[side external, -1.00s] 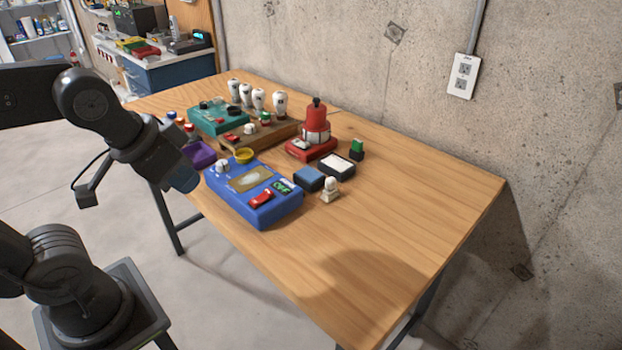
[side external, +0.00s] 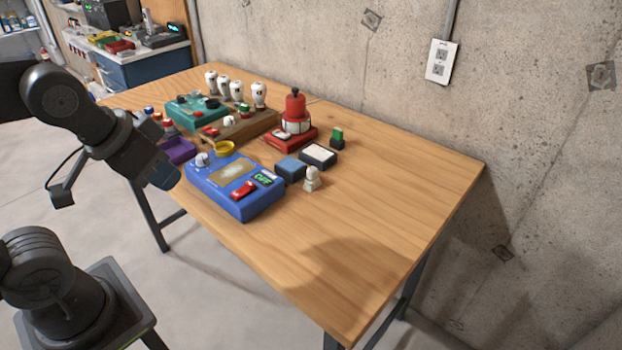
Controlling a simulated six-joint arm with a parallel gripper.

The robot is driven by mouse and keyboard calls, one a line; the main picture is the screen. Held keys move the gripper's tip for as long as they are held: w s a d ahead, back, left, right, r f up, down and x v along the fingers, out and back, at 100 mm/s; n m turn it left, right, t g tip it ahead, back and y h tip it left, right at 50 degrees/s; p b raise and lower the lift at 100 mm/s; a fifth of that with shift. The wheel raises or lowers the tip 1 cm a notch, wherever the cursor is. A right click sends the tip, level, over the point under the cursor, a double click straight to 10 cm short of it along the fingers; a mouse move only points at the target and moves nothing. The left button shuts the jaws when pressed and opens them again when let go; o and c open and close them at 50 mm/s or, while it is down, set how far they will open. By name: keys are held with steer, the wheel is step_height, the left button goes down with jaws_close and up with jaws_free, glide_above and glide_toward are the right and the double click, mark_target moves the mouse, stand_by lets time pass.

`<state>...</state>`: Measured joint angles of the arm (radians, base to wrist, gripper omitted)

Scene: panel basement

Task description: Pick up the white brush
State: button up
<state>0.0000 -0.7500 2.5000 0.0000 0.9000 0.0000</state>
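No object is clearly recognisable as a white brush in the side external view. A small off-white upright piece (side external: 312,180) with a rounded top stands on the wooden table, right of the blue panel box; it is too small to tell whether it is a brush. Several white bulbous pieces with dark tops (side external: 259,95) stand in a row at the back. My gripper (side external: 165,177) hangs at the table's left edge, left of the blue box and apart from the white pieces. Its fingers are too small and dark to tell open from shut.
The right half is clear. A concrete wall stands behind.

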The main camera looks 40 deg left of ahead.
steer(key=o, duration=1.1)
steer(key=w+r+m+g, duration=0.1)
steer(key=w+r+m, duration=0.2)
steer(key=w, duration=0.3)
steer(key=m+g, duration=0.5)
steer(key=m, duration=1)
glide_above(312, 168)
step_height(312, 168, down, 11)
step_height(312, 168, down, 13)
steer(key=shift+r, duration=0.1)
